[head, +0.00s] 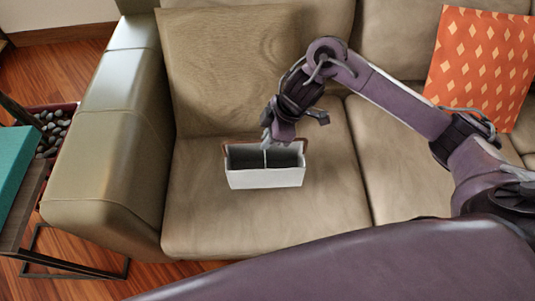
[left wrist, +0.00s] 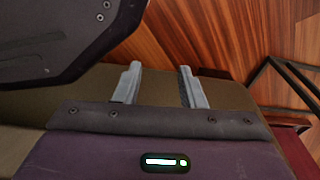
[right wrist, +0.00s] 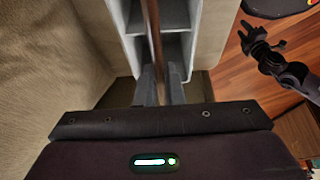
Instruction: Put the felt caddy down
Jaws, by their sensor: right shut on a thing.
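The felt caddy (head: 265,179) is a light grey, open-topped box with a divider and a brown handle. It is upright at the left seat cushion of the sofa; I cannot tell whether its base touches the cushion. My right gripper (head: 268,140) is above its middle. In the right wrist view the right gripper (right wrist: 158,82) is shut on the brown handle of the caddy (right wrist: 153,35), with a compartment on either side. My left gripper (left wrist: 160,70) is open and empty, its fingers apart, and is outside the head view.
The beige sofa (head: 262,222) has its armrest (head: 108,165) left of the caddy and a back cushion (head: 225,65) behind. An orange patterned pillow (head: 480,65) leans at the right. A side table with a teal item (head: 12,170) stands far left. The seat around the caddy is clear.

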